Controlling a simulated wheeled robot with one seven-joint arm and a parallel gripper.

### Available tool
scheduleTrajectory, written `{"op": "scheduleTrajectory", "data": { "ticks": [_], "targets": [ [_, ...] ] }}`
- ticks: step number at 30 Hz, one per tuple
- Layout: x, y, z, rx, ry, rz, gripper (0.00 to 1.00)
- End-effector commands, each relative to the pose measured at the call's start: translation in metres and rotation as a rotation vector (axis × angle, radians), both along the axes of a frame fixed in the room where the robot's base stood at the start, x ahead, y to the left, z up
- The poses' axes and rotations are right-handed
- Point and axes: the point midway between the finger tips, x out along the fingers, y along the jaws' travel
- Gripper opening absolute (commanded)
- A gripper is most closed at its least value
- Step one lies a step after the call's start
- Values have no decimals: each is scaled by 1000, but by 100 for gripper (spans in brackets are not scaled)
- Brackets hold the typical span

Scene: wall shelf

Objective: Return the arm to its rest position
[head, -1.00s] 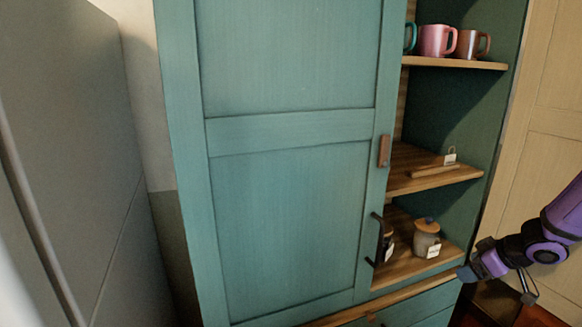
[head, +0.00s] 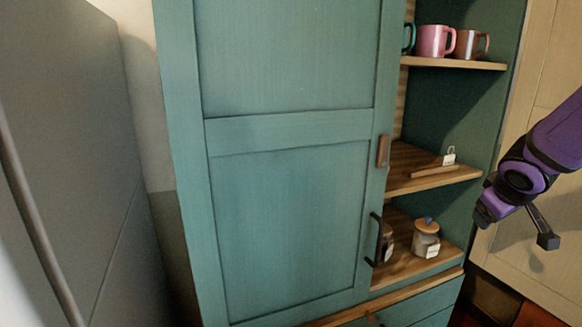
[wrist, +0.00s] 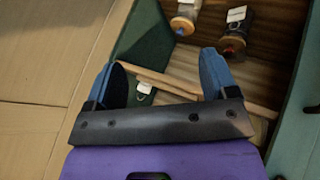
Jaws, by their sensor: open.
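My gripper (wrist: 161,78) shows in the wrist view with its two blue-padded fingers spread wide apart and nothing between them. In the head view my purple arm reaches in from the right edge, and its end (head: 490,207) hangs just right of the shelf's open side. The fingers themselves are hard to make out there. The teal cabinet (head: 285,133) stands in front of me, with open shelves on its right side.
Mugs, including a pink one (head: 434,40), stand on the upper shelf. A flat wooden piece (head: 433,171) with a tag lies on the middle shelf. A lidded jar (head: 425,240) stands below, beside a darker, partly hidden one. A pale door (head: 550,80) is at right.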

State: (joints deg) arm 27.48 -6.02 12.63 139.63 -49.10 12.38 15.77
Motion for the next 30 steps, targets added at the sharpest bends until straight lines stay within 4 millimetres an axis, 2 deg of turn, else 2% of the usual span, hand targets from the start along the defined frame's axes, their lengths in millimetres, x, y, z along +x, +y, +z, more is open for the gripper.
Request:
{"op": "scheduleTrajectory", "data": {
  "ticks": [1,3,9,15,21,25,30],
  "targets": [
    [-10,9,14,-4,-11,-24,79],
    [-26,18,29,3,-16,-67,79],
    [-77,50,62,79,-17,-162,79],
    [-134,87,80,224,6,-199,79],
    [-183,121,89,384,50,-175,79],
    [-201,133,91,449,74,-153,79],
    [-209,138,91,478,86,-143,79]
  ]
}}
